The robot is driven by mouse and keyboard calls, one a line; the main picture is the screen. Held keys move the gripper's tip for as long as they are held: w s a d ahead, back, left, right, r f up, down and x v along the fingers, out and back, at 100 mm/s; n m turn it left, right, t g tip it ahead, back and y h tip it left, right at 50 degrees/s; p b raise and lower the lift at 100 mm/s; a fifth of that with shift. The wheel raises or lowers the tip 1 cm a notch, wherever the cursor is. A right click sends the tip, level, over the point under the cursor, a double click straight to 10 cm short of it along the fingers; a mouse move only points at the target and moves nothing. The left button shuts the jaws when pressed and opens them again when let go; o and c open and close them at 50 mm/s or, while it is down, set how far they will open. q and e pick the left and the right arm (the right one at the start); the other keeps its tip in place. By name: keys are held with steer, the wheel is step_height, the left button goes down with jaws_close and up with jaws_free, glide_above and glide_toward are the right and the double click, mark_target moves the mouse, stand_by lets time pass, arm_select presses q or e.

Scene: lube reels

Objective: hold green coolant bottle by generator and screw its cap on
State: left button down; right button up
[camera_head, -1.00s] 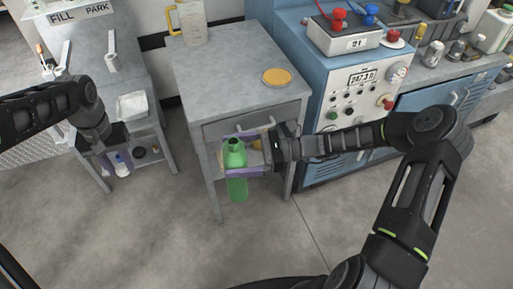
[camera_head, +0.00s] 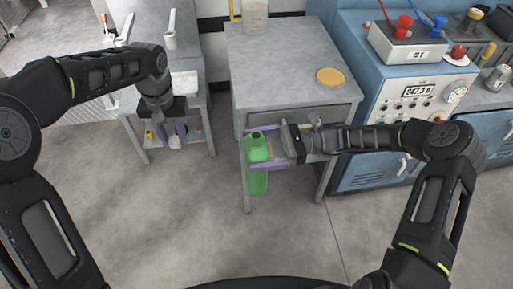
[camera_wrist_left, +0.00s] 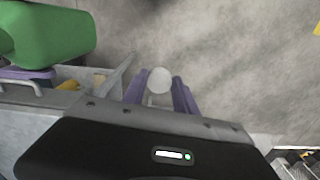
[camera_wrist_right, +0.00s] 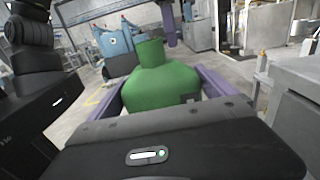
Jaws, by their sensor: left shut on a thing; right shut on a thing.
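The green coolant bottle (camera_head: 257,147) is upright in front of the small grey table, its dark open mouth uncapped. My right gripper (camera_head: 262,151) is shut around its upper body; the right wrist view shows the bottle (camera_wrist_right: 165,88) between the purple fingers. My left gripper (camera_head: 173,137) is left of the bottle and apart from it, fingers pointing down. In the left wrist view, a round pale cap (camera_wrist_left: 159,80) sits between its fingertips, and the green bottle (camera_wrist_left: 45,33) shows at the upper left. In the head view I cannot clearly make out the cap.
The grey table (camera_head: 275,70) behind the bottle bears a yellow disc (camera_head: 330,77) and a clear jug (camera_head: 255,16). A blue machine with a control panel (camera_head: 412,92) stands to the right. A grey cart (camera_head: 195,92) is behind my left gripper. The floor in front is open.

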arm_select(q)
steer(key=d+r+m, duration=0.1)
steer(key=d+r, duration=0.1)
steer(key=d, duration=0.5)
steer(key=s+d+r+m, duration=0.1)
steer(key=d+r, duration=0.2)
steer(key=d, duration=0.4)
steer(key=d+r+m, duration=0.2)
steer(key=d+r, duration=0.1)
steer(key=d, duration=0.4)
steer(key=shift+s+d+r, duration=0.15)
steer(key=shift+s+r, duration=0.05)
steer(key=shift+r, duration=0.05)
arm_select(e)
steer(key=shift+r, duration=0.1)
arm_select(q)
steer(key=shift+s+d+r, duration=0.15)
steer(key=shift+s+r, duration=0.2)
steer(key=shift+r, duration=0.25)
steer(key=shift+s+d+r, duration=0.1)
steer(key=shift+s+r, duration=0.2)
steer(key=shift+r, duration=0.3)
steer(key=shift+f, duration=0.1)
steer(key=shift+f, duration=1.95)
steer(key=shift+s, duration=0.1)
steer(key=shift+f, duration=0.85)
steer(key=shift+f, duration=0.55)
